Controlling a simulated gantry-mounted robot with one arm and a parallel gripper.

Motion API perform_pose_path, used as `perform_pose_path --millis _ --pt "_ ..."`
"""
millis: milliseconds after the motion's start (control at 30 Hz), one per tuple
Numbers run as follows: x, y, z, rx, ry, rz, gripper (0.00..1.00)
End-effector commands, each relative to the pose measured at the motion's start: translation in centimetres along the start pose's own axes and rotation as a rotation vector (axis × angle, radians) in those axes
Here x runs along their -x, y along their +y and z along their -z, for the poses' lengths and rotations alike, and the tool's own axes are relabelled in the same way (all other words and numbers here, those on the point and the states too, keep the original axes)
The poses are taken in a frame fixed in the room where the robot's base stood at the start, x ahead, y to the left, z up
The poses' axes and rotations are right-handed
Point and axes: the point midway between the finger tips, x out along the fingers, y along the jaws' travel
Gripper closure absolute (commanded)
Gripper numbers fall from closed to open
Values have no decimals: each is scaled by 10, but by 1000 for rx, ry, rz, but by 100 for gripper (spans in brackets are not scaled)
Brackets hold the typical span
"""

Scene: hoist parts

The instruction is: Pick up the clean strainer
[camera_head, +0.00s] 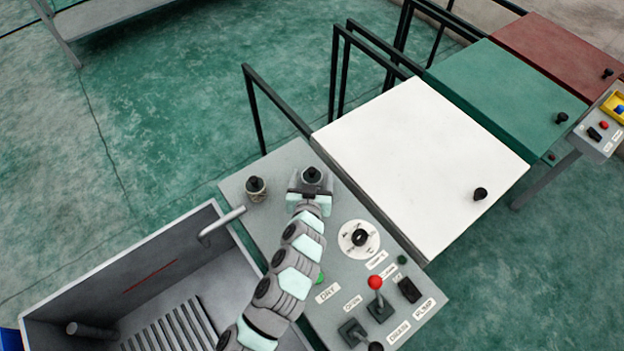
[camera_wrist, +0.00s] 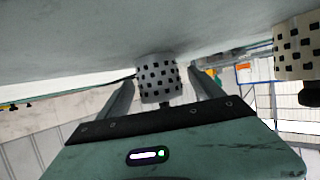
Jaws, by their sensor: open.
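A pale grey-white strainer (camera_wrist: 158,77) with dark holes stands between the two open fingers of my gripper (camera_wrist: 160,82) in the wrist view, with a visible gap on each side. A second strainer (camera_wrist: 297,48), more beige, is off to the right there. In the head view my gripper (camera_head: 311,188) is at the far part of the grey panel, over the first strainer, whose black knob (camera_head: 312,174) shows; its body is mostly hidden. The beige strainer (camera_head: 256,191) stands on the panel to the left of my gripper.
The grey panel (camera_head: 345,205) also carries a round dial (camera_head: 359,239), a red-knobbed lever (camera_head: 376,284) and switches. A sink (camera_head: 110,262) with a spout (camera_head: 221,224) lies to the left. White (camera_head: 415,150), green and red covers stand to the right.

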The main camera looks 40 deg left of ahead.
Motion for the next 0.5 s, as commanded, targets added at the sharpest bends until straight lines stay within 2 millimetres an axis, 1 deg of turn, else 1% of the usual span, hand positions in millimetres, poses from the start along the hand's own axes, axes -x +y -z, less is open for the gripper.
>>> perform_pose_path --millis 67,100,500 --pt "0 0 0 0 0 0 24" --pt "0 0 0 0 -1 0 25" --pt "0 0 0 0 -1 1 58"
